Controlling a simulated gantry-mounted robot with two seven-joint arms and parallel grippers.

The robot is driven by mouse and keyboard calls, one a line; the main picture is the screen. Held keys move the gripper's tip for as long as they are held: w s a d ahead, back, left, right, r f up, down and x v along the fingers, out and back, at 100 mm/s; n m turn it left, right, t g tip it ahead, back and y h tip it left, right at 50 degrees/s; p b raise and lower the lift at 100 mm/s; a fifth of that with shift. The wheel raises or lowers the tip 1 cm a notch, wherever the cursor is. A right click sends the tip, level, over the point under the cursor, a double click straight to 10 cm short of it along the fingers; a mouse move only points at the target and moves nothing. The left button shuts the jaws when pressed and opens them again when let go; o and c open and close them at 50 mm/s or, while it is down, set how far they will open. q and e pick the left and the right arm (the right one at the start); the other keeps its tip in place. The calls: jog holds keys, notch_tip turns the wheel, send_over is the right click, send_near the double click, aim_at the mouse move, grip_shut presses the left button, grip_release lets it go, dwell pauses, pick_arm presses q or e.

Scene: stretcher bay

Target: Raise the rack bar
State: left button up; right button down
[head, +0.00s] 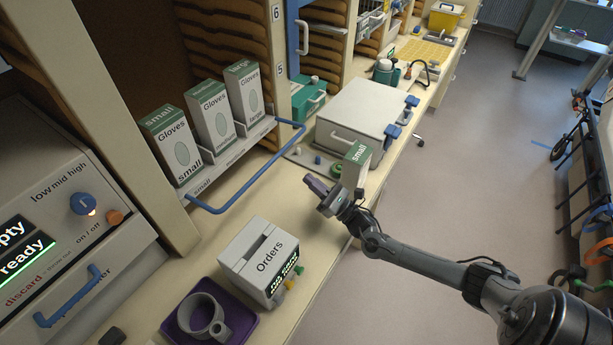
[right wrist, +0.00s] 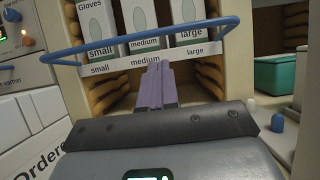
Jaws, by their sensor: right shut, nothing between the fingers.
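The rack bar (head: 250,180) is a blue U-shaped bar that juts out in front of the glove rack (head: 232,152). In the right wrist view the bar (right wrist: 150,47) runs across the front of the glove boxes. My right gripper (head: 314,184) is shut and empty, with purple-grey fingers. In the head view it is to the right of the bar and apart from it. My left gripper is not in view.
Glove boxes marked small (head: 172,144), medium and large stand in the rack. An Orders box (head: 258,262) and a purple tray (head: 246,325) with a grey mug stand at the counter's front. A white lidded case (head: 365,112) and a small glove box (head: 356,166) stand right of the rack.

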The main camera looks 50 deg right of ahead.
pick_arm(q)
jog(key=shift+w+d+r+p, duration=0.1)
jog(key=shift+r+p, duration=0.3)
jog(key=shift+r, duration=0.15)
pick_arm(e)
jog(key=x, duration=0.9)
